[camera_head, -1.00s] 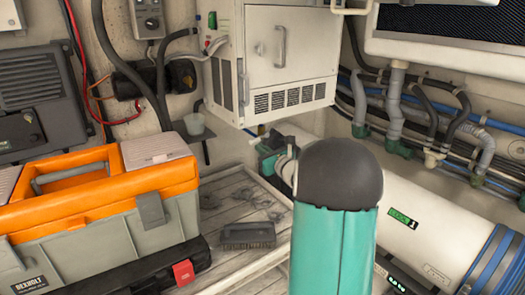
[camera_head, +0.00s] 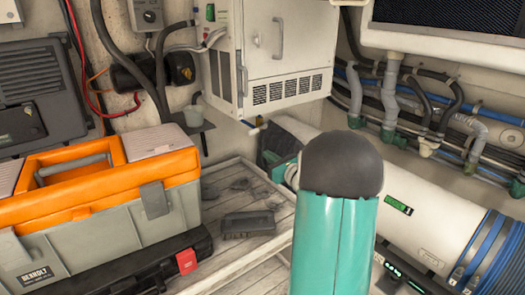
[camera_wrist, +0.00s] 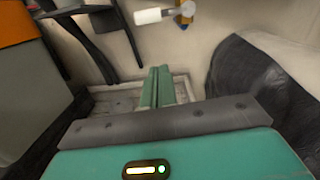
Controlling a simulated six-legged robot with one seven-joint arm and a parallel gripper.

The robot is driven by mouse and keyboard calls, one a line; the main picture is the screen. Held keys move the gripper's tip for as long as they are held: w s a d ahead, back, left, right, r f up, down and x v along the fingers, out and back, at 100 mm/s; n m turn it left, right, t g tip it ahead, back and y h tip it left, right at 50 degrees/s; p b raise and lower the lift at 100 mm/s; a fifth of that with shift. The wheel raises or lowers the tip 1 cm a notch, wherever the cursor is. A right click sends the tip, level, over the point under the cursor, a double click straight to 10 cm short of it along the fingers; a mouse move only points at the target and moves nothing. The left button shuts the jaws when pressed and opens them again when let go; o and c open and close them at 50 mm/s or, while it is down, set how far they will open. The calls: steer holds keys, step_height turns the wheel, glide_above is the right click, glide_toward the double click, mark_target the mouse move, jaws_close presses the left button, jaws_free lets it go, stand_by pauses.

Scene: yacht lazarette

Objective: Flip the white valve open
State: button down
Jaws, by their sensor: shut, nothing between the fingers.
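The white valve handle (camera_wrist: 150,16) shows at the top of the wrist view, lying roughly sideways. Its right end meets a small brass and blue fitting (camera_wrist: 185,12) on the pale wall. In the head view the handle (camera_head: 247,124) is a tiny white piece beside the fitting (camera_head: 259,121), below the white cabinet. My gripper (camera_wrist: 159,69) has its two green fingers together, with nothing between them. In the picture the fingertips are below the handle and apart from it. In the head view my arm covers part of the area right of the valve.
An orange and grey toolbox (camera_head: 110,215) stands at left. A dark brush-like block (camera_head: 249,223) lies on the slatted boards (camera_head: 226,178). The white cabinet (camera_head: 290,50) overhangs the valve. A large white cylinder (camera_head: 430,215) lies at right. Dark hoses hang left of the handle in the wrist view.

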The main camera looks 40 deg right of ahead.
steer(key=s, duration=0.5)
steer(key=shift+s+a+f, duration=0.2)
steer(key=shift+s+a, duration=0.1)
steer(key=shift+s, duration=0.1)
